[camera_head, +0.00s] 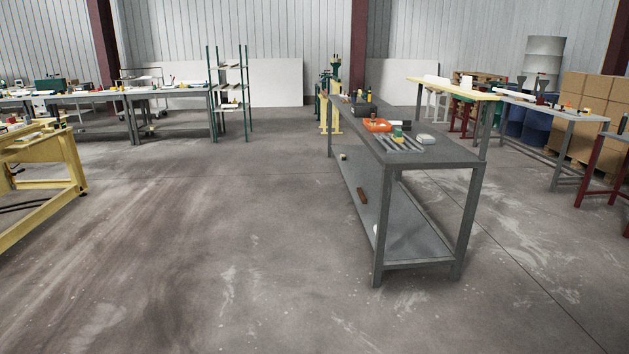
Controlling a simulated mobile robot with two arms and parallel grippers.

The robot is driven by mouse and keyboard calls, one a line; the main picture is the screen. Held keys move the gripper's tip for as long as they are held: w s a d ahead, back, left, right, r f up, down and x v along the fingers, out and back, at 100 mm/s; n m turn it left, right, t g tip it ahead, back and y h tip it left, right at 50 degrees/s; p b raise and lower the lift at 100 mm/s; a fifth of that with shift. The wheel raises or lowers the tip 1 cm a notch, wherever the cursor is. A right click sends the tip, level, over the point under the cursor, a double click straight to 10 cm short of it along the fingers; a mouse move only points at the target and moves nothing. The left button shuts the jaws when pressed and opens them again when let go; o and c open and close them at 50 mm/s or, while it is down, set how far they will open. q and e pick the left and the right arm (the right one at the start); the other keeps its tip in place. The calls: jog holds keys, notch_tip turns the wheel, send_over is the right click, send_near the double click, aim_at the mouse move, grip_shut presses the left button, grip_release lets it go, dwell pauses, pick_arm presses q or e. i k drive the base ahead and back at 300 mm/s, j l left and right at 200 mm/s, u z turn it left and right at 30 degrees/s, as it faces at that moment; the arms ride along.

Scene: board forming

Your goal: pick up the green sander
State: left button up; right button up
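A grey metal workbench (452,158) stands right of the middle, some distance ahead of me. On its top is a small green and yellow object (398,132), next to several light grey bars or tools. It may be the green sander, but it is too small to tell. An orange tray (377,125) lies just behind it, and a small pale box-like thing (426,138) lies to its right. Neither of my grippers shows in the head view.
Open concrete floor (230,230) lies between me and the workbench. Its lower shelf (410,245) holds a brown piece (363,195). A yellow bench (30,165) stands at the left, grey benches (170,91) and a green rack (230,90) at the back left, and more tables (555,112) at the right.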

aim_at(397, 136)
jog(key=i+z, duration=0.15)
jog(key=i, duration=0.35)
jog(key=i+z, duration=0.2)
jog(key=i, duration=0.3)
jog(key=i+j+z, duration=0.15)
jog(key=i, duration=0.35)
jog(key=i+j+z, duration=0.15)
jog(key=i, duration=0.35)
jog(key=i+j+z, duration=0.2)
jog(key=i, duration=0.25)
